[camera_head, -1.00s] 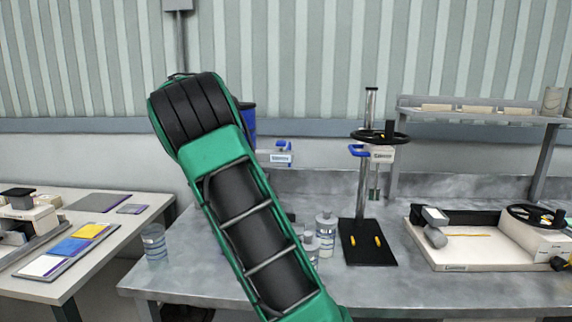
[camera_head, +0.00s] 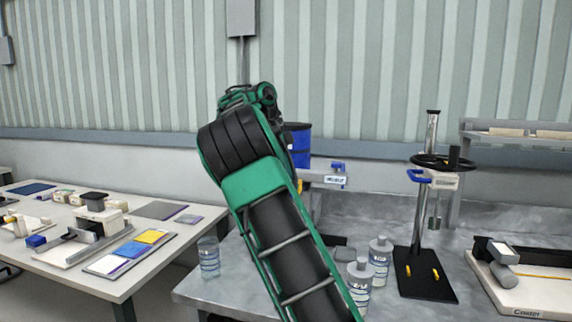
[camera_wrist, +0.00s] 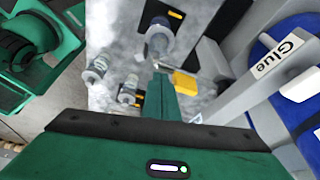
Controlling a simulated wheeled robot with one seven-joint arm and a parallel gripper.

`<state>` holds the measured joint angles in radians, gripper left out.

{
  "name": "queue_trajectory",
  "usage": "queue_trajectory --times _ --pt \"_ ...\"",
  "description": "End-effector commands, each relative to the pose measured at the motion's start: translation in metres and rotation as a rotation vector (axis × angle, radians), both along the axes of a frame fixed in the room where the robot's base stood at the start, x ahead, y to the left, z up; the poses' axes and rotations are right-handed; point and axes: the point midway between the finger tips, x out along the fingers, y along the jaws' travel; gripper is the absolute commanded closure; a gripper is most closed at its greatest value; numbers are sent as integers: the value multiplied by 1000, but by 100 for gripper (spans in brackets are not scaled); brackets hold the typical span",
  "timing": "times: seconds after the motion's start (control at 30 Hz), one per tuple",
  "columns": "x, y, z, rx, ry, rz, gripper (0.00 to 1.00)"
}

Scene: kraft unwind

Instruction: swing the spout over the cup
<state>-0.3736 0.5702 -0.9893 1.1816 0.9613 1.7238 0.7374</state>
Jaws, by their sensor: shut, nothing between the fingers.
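The glue dispenser has a blue tank (camera_head: 298,145), partly hidden behind my arm, and a pale labelled arm (camera_head: 322,180) with a blue part on top. I take this arm as the spout, but its outlet is not clear. In the wrist view, a grey beam marked "Glue" (camera_wrist: 272,62) runs along the right beside the blue tank (camera_wrist: 305,40). A clear cup-like container (camera_head: 208,258) stands at the bench's left end. My gripper (camera_wrist: 160,84) is shut and empty, left of the beam and close to a yellow piece (camera_wrist: 187,83). My arm hides its fingers in the head view.
Two bottles (camera_head: 379,262) (camera_head: 359,284) stand on the bench (camera_head: 215,291) beside my arm. A black-based stand (camera_head: 425,275) with a handwheel is to their right. A white-framed device (camera_head: 520,290) is at the far right. A side table (camera_head: 75,257) holds coloured cards.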

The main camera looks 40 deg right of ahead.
Motion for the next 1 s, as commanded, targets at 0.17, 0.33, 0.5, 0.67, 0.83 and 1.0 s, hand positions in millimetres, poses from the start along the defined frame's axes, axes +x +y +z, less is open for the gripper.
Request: queue_trajectory --times 0.17,0.33,0.5,0.67,0.83,1.0 --pt "1 -8 30 -8 0 -21 100" --pt "3 -10 51 -7 2 -31 100" --pt "3 -9 60 -5 3 -35 100" --pt "3 -9 62 -5 4 -35 100" --pt "3 -9 62 -5 3 -36 100" --pt "3 -9 62 -6 3 -36 100"
